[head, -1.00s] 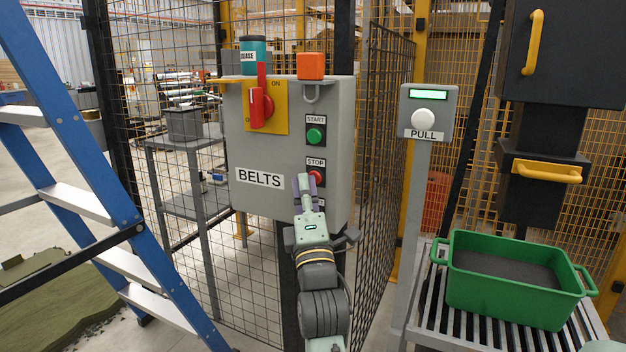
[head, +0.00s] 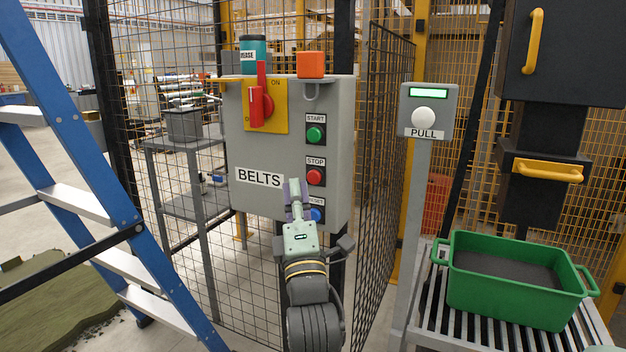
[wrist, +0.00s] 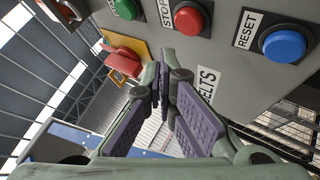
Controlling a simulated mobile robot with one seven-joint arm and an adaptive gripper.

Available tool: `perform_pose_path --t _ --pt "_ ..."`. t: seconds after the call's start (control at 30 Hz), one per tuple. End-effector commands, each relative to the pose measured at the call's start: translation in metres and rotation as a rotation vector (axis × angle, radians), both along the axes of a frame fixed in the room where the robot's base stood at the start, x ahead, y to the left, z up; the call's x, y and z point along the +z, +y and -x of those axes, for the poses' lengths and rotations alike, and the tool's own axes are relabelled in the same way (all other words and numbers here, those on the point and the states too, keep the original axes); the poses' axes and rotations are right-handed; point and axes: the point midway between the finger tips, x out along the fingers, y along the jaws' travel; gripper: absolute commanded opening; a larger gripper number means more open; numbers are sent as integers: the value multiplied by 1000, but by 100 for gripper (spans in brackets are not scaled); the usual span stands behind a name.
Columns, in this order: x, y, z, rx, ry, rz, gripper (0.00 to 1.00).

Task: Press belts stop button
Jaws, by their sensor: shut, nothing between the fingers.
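The red STOP button (head: 314,177) is on the grey BELTS control box (head: 337,150), below the green START button (head: 314,135) and above the blue RESET button (head: 317,214). In the wrist view the red button (wrist: 189,19) shows whole near the top, with the blue button (wrist: 285,45) to its right. My gripper (head: 294,184) is shut and empty. In the head view its tip is left of and slightly below the red button, over the box front, and does not cover the button. It looks apart from the button; its exact gap to the box is unclear.
A red rotary switch (head: 257,106) is on the box's yellow plate. An orange block (head: 311,66) and a teal tin (head: 254,55) stand on top. A PULL post (head: 421,118) and a green crate (head: 457,290) are right; a blue ladder (head: 95,190) is left.

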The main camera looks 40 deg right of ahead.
Motion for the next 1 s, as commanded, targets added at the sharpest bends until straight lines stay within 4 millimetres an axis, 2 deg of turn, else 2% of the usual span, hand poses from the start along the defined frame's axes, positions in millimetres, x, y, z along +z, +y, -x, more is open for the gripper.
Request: perform_pose_path --t 0.3,1.0 --pt "0 26 11 1 -1 0 0" --pt "0 28 12 1 -1 0 0"
